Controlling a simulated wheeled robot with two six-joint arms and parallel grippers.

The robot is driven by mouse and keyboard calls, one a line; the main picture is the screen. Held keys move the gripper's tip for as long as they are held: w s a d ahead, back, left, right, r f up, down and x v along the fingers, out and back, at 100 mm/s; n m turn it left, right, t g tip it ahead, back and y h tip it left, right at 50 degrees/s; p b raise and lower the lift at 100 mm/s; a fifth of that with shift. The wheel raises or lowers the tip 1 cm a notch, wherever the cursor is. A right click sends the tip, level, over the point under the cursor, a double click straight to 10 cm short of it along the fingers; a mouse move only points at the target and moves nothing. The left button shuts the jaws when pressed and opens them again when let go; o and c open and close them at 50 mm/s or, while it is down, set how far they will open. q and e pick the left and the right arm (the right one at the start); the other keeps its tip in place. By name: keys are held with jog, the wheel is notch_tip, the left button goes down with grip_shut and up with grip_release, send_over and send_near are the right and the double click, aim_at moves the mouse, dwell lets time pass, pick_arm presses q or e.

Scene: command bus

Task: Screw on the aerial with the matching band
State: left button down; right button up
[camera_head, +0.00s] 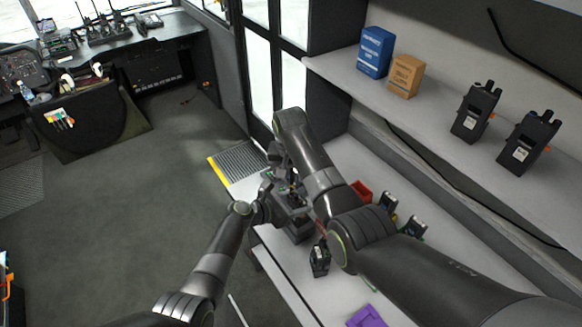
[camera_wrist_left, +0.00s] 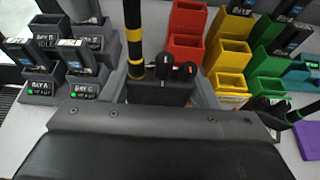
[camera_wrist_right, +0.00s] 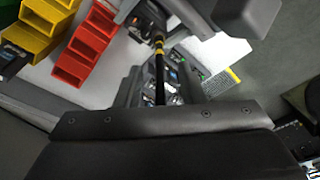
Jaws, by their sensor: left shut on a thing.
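A dark radio (camera_wrist_left: 160,90) with two knobs is between the fingers of my left gripper (camera_wrist_left: 160,98), which is shut on it. A black aerial (camera_wrist_left: 133,18) with a yellow band stands upright over the left part of the radio's top, with a second yellow ring at its foot. Whether it is fully seated I cannot tell. In the right wrist view the aerial (camera_wrist_right: 160,78) runs between the fingers of my right gripper (camera_wrist_right: 160,98), which look apart. In the head view my left gripper (camera_head: 276,200) is just below my right gripper (camera_head: 281,174); the radio is mostly hidden there.
Charger bays (camera_wrist_left: 80,90) holding radios stand left of the held radio. Red (camera_wrist_left: 188,45), yellow (camera_wrist_left: 231,60) and green (camera_wrist_left: 265,70) bins stand to its right. A purple item (camera_head: 368,317) lies on the counter. The shelf above holds two boxes (camera_head: 376,52) and two radios.

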notch_tip(320, 180, up, 12)
jog(key=s, duration=0.1)
jog(key=shift+s, duration=0.35)
jog(key=shift+a+f, duration=0.1)
pick_arm(q)
jog(key=shift+c, duration=2.3)
grip_release()
jog(key=shift+s+a+r, duration=0.2)
jog(key=shift+a, duration=0.2)
jog(key=v, duration=1.6)
jog(key=shift+s, duration=0.2)
pick_arm(e)
jog(key=shift+f, duration=0.15)
